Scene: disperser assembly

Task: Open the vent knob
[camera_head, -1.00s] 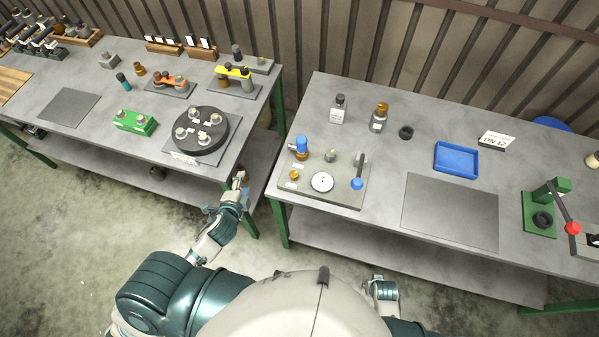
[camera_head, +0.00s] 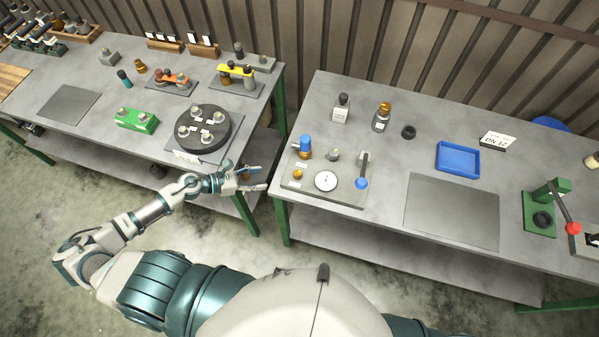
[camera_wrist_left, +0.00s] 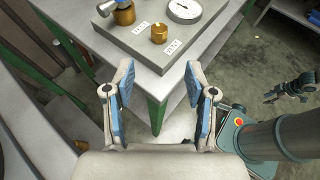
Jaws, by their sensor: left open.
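A small brass knob (camera_head: 298,174) sits at the front left of a grey panel on the right table, with white labels beside it. I take it for the vent knob. In the left wrist view the same brass knob (camera_wrist_left: 159,33) stands upright ahead of my fingers, near the panel's corner. My left gripper (camera_head: 262,178) is open and empty, left of the table's edge and apart from the knob. Its two blue-padded fingers show in the wrist view (camera_wrist_left: 159,72). A dark gripper shape (camera_wrist_left: 290,90), apparently my right one, is small at the right there.
The panel (camera_head: 340,194) also carries a blue-topped brass valve (camera_head: 305,145), a round white gauge (camera_head: 326,181) and a blue-ended lever (camera_head: 362,172). The right table's corner is close to my left fingers. A gap separates it from the left table (camera_head: 66,103).

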